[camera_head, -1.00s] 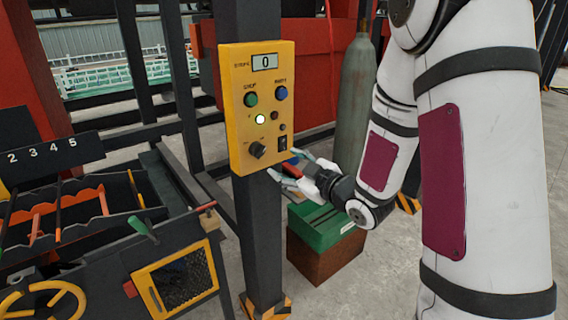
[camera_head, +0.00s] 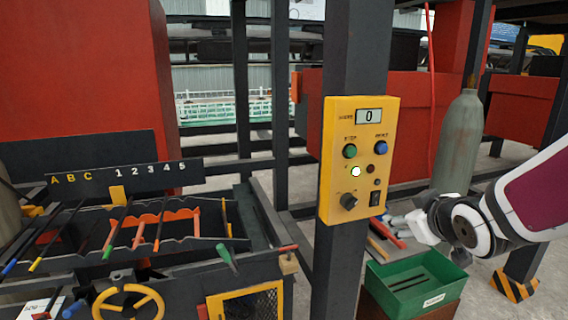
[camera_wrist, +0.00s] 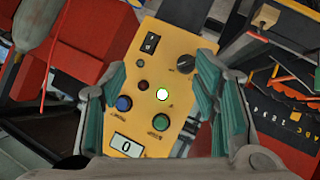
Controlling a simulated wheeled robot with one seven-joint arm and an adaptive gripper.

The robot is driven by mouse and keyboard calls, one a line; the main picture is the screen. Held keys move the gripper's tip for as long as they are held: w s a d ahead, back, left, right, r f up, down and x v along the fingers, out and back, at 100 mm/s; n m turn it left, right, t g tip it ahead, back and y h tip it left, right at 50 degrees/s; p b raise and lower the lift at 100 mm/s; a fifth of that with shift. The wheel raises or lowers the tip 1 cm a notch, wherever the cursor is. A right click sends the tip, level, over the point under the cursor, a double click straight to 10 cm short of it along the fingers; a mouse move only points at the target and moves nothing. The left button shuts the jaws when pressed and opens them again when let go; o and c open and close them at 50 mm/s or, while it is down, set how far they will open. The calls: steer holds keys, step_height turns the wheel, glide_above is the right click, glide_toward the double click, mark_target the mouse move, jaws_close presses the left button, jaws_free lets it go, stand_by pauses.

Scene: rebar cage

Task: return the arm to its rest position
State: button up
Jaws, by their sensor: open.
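My gripper (camera_head: 402,228) is to the right of the yellow control panel (camera_head: 328,190) in the head view, with my white arm reaching in from the right edge. In the wrist view its teal-padded fingers (camera_wrist: 162,72) are spread wide with nothing between them. The panel (camera_wrist: 150,68) shows upside down beyond the open fingers, apart from them as far as I can tell. Its display (camera_head: 369,116) reads 0. It has a green button (camera_head: 349,151), a blue button (camera_head: 381,148), a lit white lamp (camera_head: 356,171), a black knob (camera_head: 348,201) and a rocker switch (camera_head: 375,198).
The panel is mounted on a dark post (camera_head: 345,270). A green bin (camera_head: 412,290) stands below my gripper. A grey gas cylinder (camera_head: 459,142) stands behind the arm. At left is a rack (camera_head: 190,250) with coloured rods, a number board (camera_head: 125,175) and a yellow handwheel (camera_head: 130,290).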

steer(key=s+a+r+m+g, duration=0.1)
steer(key=s+a+m+g, duration=0.1)
steer(key=s, duration=1)
steer(key=s+a+r+m+g, duration=0.1)
steer(key=s+a+m+g, duration=0.2)
steer(key=s, duration=1)
steer(key=shift+s+a+g+y, duration=0.15)
steer(key=shift+a+g+y, duration=0.25)
steer(key=shift+a+g, duration=0.5)
steer(key=shift+d, duration=0.1)
